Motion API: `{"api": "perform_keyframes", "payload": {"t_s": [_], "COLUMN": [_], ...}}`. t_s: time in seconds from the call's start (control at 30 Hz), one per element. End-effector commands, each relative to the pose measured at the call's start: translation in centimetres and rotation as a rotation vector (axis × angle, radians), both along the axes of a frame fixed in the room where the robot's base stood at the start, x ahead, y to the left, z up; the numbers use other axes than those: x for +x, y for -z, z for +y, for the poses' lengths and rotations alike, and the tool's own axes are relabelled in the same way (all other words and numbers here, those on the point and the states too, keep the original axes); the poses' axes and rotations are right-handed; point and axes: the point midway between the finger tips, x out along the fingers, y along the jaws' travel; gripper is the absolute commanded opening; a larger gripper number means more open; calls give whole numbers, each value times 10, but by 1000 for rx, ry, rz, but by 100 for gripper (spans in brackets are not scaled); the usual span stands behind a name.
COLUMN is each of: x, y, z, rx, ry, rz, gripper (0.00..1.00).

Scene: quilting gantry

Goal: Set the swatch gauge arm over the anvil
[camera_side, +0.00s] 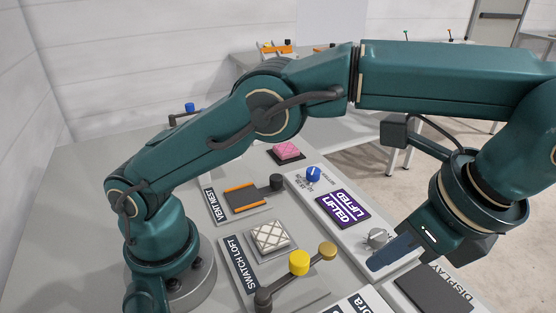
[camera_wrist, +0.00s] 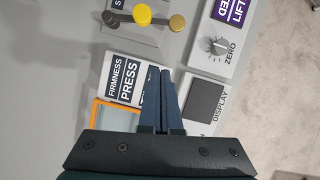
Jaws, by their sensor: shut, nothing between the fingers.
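The swatch gauge arm (camera_side: 280,280) is a dark bar with a dark pivot at its near end, a yellow knob (camera_side: 299,262) on it and a brass disc (camera_side: 327,250) at its far end. It points to the right, beside the white quilted swatch (camera_side: 270,236) on the block at the SWATCH LOFT station; the anvil's surface is not distinct. In the wrist view the yellow knob (camera_wrist: 142,15) and brass disc (camera_wrist: 177,22) are at the top edge. My gripper (camera_side: 378,266) is shut and empty, right of the arm and apart from it. Its fingers (camera_wrist: 162,72) show over the FIRMNESS PRESS and DISPLAY area.
A purple LIFTED panel (camera_side: 343,211), a ZERO dial (camera_side: 377,238) and a blue knob (camera_side: 313,174) line the right strip. A VENT NEST fixture (camera_side: 247,197) and a pink block (camera_side: 286,151) stand behind. A dark display plate (camera_wrist: 204,102) lies right of my fingers.

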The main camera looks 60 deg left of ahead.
Motion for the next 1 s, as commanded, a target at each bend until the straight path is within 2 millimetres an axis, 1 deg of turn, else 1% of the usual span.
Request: {"api": "perform_keyframes", "payload": {"t_s": [0.1, 0.37, 0.53, 0.83, 1.0], "x": [-3, -2, -2, -5, -6], "y": [1, 1, 5, 24, 42], "z": [-3, -2, -1, 8, 15], "rx": [3, 2, 3, 3, 5], "ry": [11, 10, 9, 9, 8], "rz": [3, 2, 3, 4, 5], "gripper": [0, 0, 0, 0, 0]}}
